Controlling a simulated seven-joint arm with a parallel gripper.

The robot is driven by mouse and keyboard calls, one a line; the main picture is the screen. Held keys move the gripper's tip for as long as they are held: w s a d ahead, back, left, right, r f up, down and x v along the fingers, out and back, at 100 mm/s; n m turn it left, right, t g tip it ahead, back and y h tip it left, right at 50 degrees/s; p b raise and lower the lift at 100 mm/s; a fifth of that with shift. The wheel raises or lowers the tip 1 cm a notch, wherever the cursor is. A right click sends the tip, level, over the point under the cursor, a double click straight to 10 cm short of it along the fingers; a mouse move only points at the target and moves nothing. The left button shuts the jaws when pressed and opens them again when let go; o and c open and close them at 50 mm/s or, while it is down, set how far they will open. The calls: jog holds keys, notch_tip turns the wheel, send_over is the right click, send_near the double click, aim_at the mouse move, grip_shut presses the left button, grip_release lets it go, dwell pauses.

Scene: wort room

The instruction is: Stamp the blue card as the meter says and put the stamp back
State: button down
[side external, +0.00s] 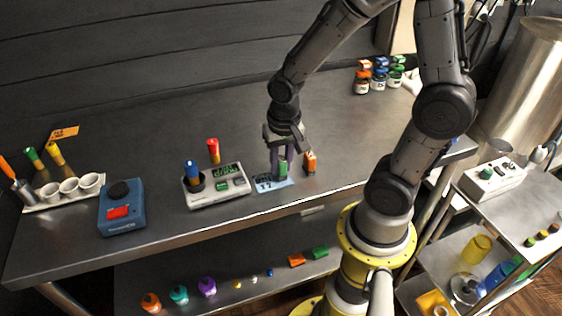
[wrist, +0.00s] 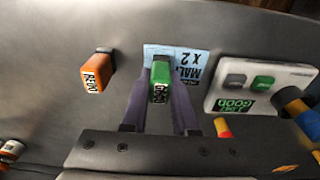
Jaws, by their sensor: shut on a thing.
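My gripper (side external: 281,172) points down and is shut on the green stamp (wrist: 160,82), which has a dark-lettered label on its end. The blue card (side external: 265,184) lies on the bench under the stamp; in the wrist view the card (wrist: 193,62) reads "MAL…" and "x 2", partly hidden by stamp and fingers. I cannot tell whether the stamp touches it. The orange stamp (side external: 310,162) stands just right of the gripper, its label seeming to read "REDO". The meter (side external: 215,190) is left of the card; its green display (wrist: 235,104) seems to read "1.047 GOOD".
A blue-capped tube (side external: 193,173) sits in the meter's cup, and a red-capped tube (side external: 213,150) stands behind. A blue box (side external: 122,215) and a tray of white cups (side external: 70,190) are farther left. Small jars (side external: 379,78) stand at the back right. The bench behind the card is clear.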

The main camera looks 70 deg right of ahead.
aim_at(280, 157)
jog(key=shift+f, duration=0.5)
dwell(1.3)
jog(key=shift+r, duration=3.5)
